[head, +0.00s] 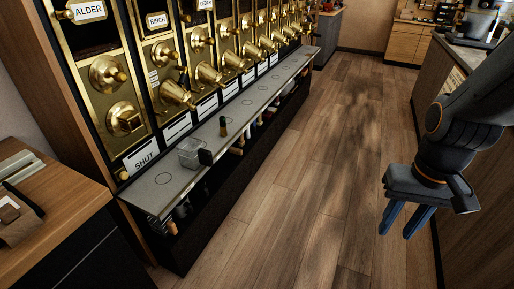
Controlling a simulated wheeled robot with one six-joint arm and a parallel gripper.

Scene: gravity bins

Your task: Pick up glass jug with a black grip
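A small clear glass jug (189,150) stands on the grey ledge (158,194) below the brass dispensers, toward the ledge's near end. Its black grip (206,157) is on its right side. My gripper (407,223) hangs over the wooden floor at the right, pointing down, far from the jug. Its two blue-grey fingers are apart, with nothing between them.
Brass dispensers (175,92) line the wall above the ledge. A wooden counter (60,205) is at the near left. The floor (300,190) between is clear.

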